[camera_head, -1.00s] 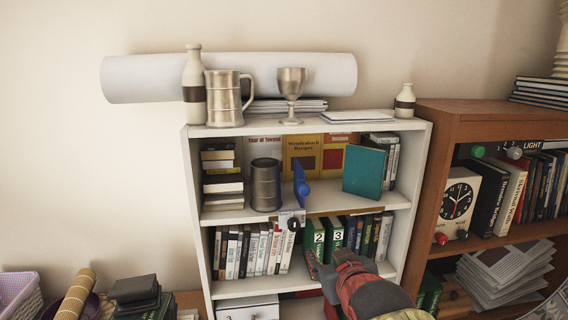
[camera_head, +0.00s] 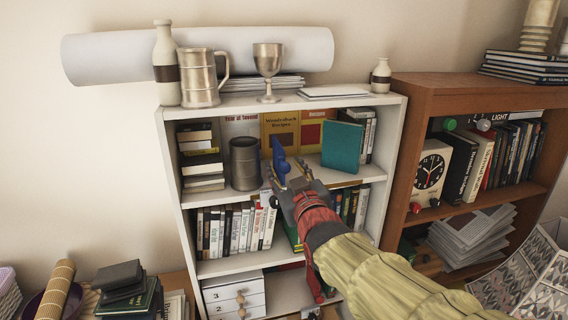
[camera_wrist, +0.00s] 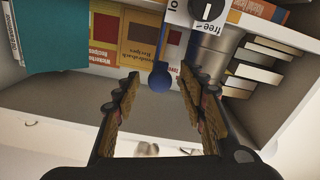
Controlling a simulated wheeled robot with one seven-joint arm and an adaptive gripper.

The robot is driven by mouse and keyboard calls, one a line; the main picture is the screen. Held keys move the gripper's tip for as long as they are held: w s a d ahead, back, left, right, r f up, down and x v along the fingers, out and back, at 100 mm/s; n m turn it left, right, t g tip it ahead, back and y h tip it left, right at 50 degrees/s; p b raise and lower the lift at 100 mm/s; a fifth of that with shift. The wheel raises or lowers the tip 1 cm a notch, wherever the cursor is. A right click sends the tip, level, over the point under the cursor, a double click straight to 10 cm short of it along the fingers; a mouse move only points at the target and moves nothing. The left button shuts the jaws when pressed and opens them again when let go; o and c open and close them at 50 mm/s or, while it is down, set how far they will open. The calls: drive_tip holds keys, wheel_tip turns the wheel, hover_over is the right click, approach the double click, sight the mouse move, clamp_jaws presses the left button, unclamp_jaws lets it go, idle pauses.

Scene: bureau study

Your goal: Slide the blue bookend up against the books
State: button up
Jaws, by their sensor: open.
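The blue bookend (camera_head: 281,158) stands on the upper shelf, right of a metal canister, with a round blue knob low on it. The wrist view shows the bookend (camera_wrist: 160,76) with its knob ahead of and between my fingertips; I cannot tell whether they touch. My gripper (camera_head: 290,172) is open at the front of that shelf and hides the bookend's lower part in the head view. The wrist view shows the gripper's open fingers (camera_wrist: 153,97). The teal book (camera_head: 341,147) leans right of the bookend, against upright books (camera_head: 368,130), with a gap between bookend and teal book.
The metal canister (camera_head: 244,164) stands close left of the bookend, near stacked books (camera_head: 202,165). Cookbooks (camera_head: 280,131) stand behind. A tankard (camera_head: 200,78) and goblet (camera_head: 268,72) stand on top.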

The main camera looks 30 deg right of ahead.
drive_tip(key=shift+x, duration=0.85)
drive_tip(key=shift+c, duration=1)
clamp_jaws()
